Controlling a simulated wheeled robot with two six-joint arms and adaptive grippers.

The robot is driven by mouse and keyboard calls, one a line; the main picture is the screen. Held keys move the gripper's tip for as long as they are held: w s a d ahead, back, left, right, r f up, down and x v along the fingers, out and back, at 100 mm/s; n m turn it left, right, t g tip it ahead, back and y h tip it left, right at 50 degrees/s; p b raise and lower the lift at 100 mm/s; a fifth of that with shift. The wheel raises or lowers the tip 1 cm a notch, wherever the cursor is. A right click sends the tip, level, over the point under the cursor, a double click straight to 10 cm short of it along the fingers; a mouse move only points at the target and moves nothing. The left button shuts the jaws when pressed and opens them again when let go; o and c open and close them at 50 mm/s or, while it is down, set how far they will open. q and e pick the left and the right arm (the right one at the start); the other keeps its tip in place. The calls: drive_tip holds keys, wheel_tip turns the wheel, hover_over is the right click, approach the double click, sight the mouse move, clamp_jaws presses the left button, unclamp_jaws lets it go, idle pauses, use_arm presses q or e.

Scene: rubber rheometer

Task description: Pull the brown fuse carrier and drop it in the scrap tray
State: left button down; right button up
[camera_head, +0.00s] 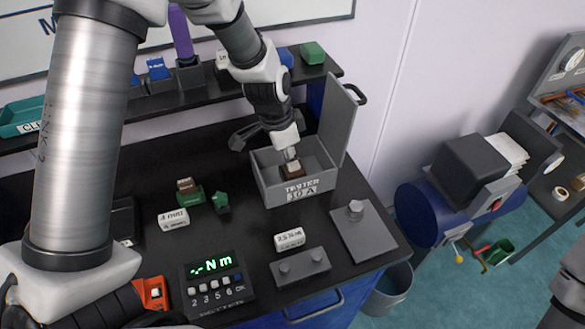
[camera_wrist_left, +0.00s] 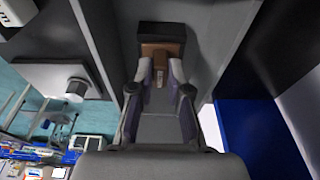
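The brown fuse carrier (camera_head: 294,170) sits inside the grey open box marked TESTER 10 A (camera_head: 262,180); in the left wrist view it is a brown block (camera_wrist_left: 162,48) with a narrow tab. My left gripper (camera_head: 290,154) reaches down into the box from above. In the left wrist view its fingers (camera_wrist_left: 161,74) are close together on both sides of the tab and look shut on it; contact is hard to see. My right gripper is out of view. I cannot identify a scrap tray for sure.
Another brown piece (camera_head: 186,185) rests on a green block (camera_head: 190,197) on the black bench. A teal tray (camera_head: 22,122) with a partly hidden label is at the far left. The box's lid (camera_head: 340,120) stands upright. A bucket (camera_head: 388,290) is on the floor.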

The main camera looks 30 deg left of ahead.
use_arm(q)
drive_tip(key=shift+w+r+p, duration=0.15)
drive_tip(key=shift+r+p, duration=0.6)
drive_tip(key=shift+p+v, duration=0.6)
drive_tip(key=shift+v, duration=0.2)
drive_tip(key=shift+d+r+p, duration=0.15)
drive_tip(key=shift+r+p, duration=0.6)
drive_tip(key=shift+r, duration=0.2)
drive_tip(key=shift+f, duration=0.1)
